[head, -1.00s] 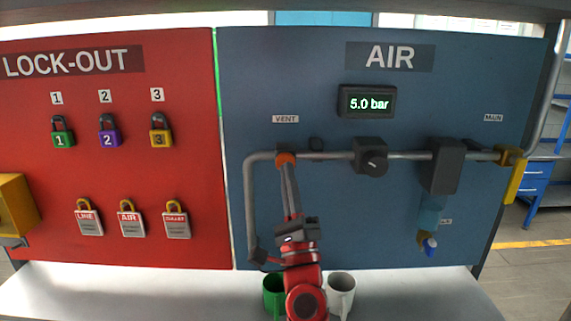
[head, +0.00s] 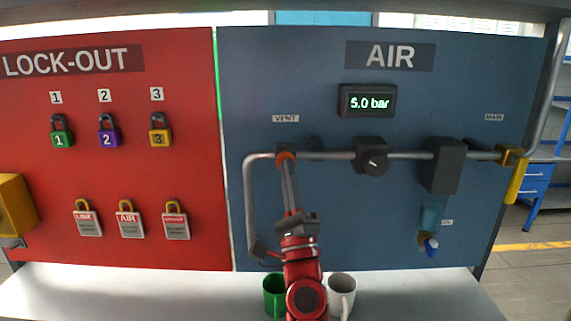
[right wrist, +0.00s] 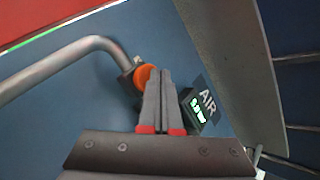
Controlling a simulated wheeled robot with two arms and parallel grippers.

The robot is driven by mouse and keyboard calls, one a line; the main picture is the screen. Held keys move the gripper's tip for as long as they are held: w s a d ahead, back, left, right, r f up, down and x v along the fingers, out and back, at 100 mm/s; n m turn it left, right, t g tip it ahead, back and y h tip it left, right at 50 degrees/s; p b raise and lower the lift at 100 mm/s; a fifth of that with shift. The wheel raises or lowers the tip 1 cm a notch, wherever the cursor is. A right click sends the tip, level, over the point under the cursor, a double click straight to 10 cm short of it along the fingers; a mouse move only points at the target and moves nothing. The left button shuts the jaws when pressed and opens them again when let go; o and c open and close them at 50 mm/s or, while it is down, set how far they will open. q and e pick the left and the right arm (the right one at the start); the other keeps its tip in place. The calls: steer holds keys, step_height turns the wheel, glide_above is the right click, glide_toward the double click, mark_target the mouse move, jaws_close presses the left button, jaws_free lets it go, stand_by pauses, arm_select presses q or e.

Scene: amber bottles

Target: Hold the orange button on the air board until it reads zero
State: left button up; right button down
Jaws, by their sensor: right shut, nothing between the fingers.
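The blue air board (head: 300,220) has a display (head: 367,101) that reads 5.0 bar. The orange button (head: 285,157) sits on the grey pipe under the VENT label (head: 285,119). My right gripper (head: 287,168) reaches up to it, with its fingertips at the button in the head view. In the right wrist view the shut, empty fingers (right wrist: 160,75) overlap the right side of the orange button (right wrist: 143,76). I cannot tell whether they touch it or press it. My left gripper is not in view.
A green mug (head: 272,295) and a white mug (head: 342,291) stand on the white shelf (head: 420,296) below. A black knob (head: 372,157) and a black block (head: 442,165) sit on the pipe to the right. The red lock-out board (head: 110,180) with padlocks is at the left.

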steer(key=shift+w, duration=0.4)
steer(key=shift+s, duration=0.15)
stand_by(4.1)
steer(key=shift+s, duration=0.75)
steer(key=shift+s, duration=0.1)
steer(key=shift+s+p, duration=0.5)
steer(key=shift+s, duration=1.95)
